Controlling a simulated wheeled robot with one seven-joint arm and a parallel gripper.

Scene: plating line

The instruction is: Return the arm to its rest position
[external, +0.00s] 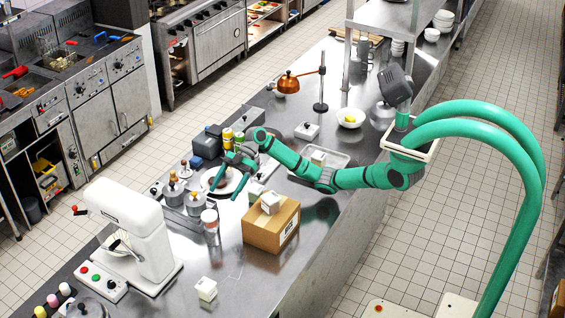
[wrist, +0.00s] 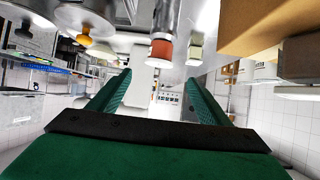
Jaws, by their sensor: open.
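My green arm reaches from its mount at the right over the steel counter (external: 335,235). That view looks turned over, with the counter at the top. Whether the fingers touch anything near the plate cannot be told.
A white stand mixer (external: 130,225) is at the left. A bowl (external: 351,118) stands farther back.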

